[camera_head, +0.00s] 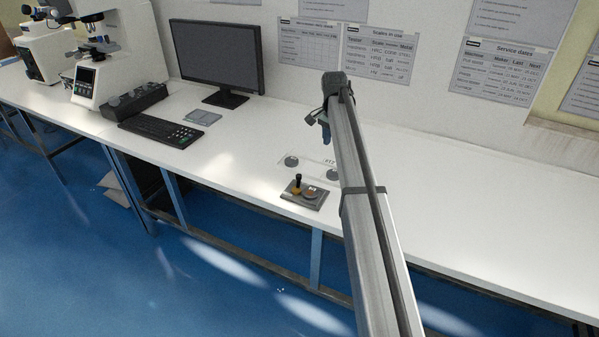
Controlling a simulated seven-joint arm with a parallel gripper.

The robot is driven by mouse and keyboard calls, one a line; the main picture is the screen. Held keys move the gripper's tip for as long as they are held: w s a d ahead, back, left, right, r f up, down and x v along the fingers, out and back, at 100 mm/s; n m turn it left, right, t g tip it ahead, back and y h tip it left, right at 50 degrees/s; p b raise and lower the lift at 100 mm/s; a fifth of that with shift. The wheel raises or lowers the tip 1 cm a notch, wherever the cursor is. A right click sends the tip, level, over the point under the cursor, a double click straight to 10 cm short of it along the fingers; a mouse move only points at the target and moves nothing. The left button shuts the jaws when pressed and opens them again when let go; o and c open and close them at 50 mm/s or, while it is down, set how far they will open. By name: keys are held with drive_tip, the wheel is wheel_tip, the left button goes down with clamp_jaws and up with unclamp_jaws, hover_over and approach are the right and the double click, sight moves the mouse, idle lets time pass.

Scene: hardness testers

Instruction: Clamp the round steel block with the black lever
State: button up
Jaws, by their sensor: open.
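A small dark base plate (303,203) lies near the front edge of the white bench. A black lever (298,181) stands up on its left part, above a yellow brass-like piece (296,190). A round block (310,191) sits on the plate to the right of the lever, brownish grey in this light. Whether the lever touches the block is too small to tell. My gripper (326,139) hangs from the far end of my arm, open, above the bench behind the plate and clear of it. Its fingers are small and partly hidden by the arm.
Two grey discs (291,161) (333,174) lie on the bench behind the plate, by a pale marked area. A monitor (217,56), keyboard (160,130), grey pad (203,117) and testing machine (115,55) stand left. The bench (480,215) is clear on the right.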

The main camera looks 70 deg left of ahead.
drive_tip(key=r, duration=0.2)
hover_over(299, 175)
drive_tip(key=n, duration=0.1)
drive_tip(key=shift+g, duration=0.4)
wheel_tip(299, 175, down, 14)
drive_tip(key=shift+r, duration=0.1)
clamp_jaws()
